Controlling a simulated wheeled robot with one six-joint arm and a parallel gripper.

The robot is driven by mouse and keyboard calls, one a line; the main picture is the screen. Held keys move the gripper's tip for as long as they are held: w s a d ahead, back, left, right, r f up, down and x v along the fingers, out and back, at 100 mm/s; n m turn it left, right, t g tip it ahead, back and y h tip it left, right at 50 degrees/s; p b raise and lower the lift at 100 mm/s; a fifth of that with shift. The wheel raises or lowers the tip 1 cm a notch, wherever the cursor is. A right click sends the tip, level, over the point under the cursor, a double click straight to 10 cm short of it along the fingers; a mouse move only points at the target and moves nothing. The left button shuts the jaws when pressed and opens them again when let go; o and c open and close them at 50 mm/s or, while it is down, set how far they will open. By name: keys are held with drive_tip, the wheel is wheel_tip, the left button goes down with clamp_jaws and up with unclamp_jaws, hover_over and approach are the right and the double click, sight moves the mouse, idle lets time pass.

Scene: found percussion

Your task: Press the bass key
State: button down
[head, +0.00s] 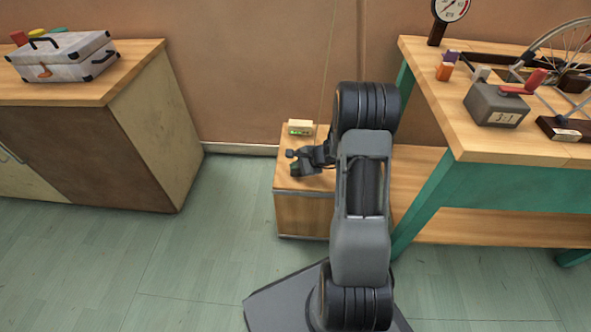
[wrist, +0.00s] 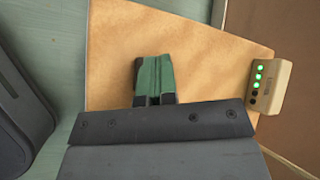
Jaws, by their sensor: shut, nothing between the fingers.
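My gripper (head: 297,168) is over the top of a small wooden cabinet (head: 306,214), near its left edge. In the wrist view its green-tipped fingers (wrist: 154,78) are together with nothing between them. The bare wooden top (wrist: 200,60) spreads around them there. I cannot make out a bass key in either view; it may be hidden under the fingers. I cannot tell whether the fingertips touch the surface. A small cream box (head: 299,127) with green lights sits at the cabinet's back edge; it also shows at the right in the wrist view (wrist: 277,86).
A workbench (head: 530,141) with green legs stands to the right, holding a grey box (head: 497,105), a wheel and a dial gauge (head: 450,9). A cupboard (head: 100,150) with a metal case (head: 64,57) stands left. Clear floor lies between the cupboard and the small cabinet.

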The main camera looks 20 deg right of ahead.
sight(296, 172)
drive_tip(key=shift+r, duration=0.15)
drive_tip(key=shift+r+p, duration=0.6)
drive_tip(key=shift+r, duration=0.25)
drive_tip(key=shift+r, duration=0.1)
drive_tip(key=shift+r+p, duration=1.75)
drive_tip(key=shift+r, duration=0.65)
